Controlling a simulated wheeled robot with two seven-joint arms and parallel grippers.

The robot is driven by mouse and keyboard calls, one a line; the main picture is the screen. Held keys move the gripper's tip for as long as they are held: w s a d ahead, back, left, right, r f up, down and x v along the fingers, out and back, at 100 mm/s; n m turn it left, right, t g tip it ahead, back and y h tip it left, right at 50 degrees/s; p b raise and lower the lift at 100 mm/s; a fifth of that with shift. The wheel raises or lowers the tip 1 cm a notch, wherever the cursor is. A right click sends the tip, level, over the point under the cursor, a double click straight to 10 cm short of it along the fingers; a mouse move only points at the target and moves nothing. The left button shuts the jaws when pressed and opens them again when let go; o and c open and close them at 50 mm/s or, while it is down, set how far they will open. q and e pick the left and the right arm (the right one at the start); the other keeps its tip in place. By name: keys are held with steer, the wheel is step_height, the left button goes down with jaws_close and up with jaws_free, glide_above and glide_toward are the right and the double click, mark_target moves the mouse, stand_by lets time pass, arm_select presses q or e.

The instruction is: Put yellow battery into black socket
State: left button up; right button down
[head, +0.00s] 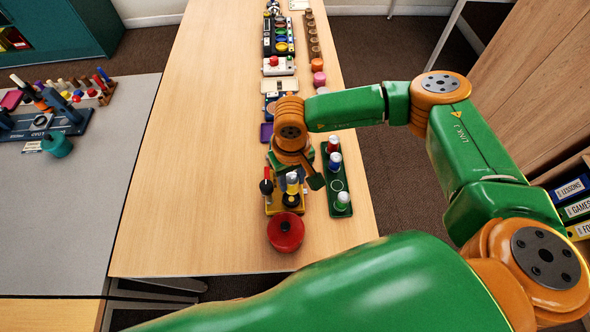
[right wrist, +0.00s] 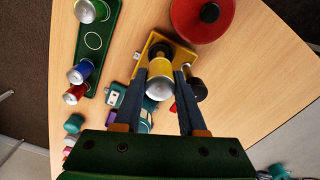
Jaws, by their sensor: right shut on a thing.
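The yellow battery (head: 292,184) has a silver end and stands roughly upright over the yellow tray (head: 271,208). My right gripper (right wrist: 159,85) is shut on the yellow battery (right wrist: 160,69), its dark fingers on both sides of it. A black round socket (head: 291,200) shows on the tray right below the battery; part of it also shows behind the battery in the right wrist view (right wrist: 161,49). I cannot tell whether the battery's lower end is inside the socket or just above it. A second black round part (head: 266,187) sits at the tray's left. My left gripper is not in view.
A green rack (head: 337,185) with red, blue and green cans stands close on the right. A red round lidded pot (head: 286,232) sits just in front of the tray. More toys line the table's far right. The table's left half (head: 190,170) is bare.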

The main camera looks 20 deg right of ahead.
mark_target(291, 189)
steer(key=f+b, duration=0.2)
steer(key=f, duration=0.1)
steer(key=f+b, duration=0.1)
steer(key=f, duration=0.1)
steer(key=shift+w, duration=0.25)
steer(key=shift+f, duration=0.4)
steer(key=shift+r, duration=0.1)
steer(key=shift+b, duration=0.3)
steer(key=shift+a, duration=0.1)
steer(key=shift+b, duration=0.4)
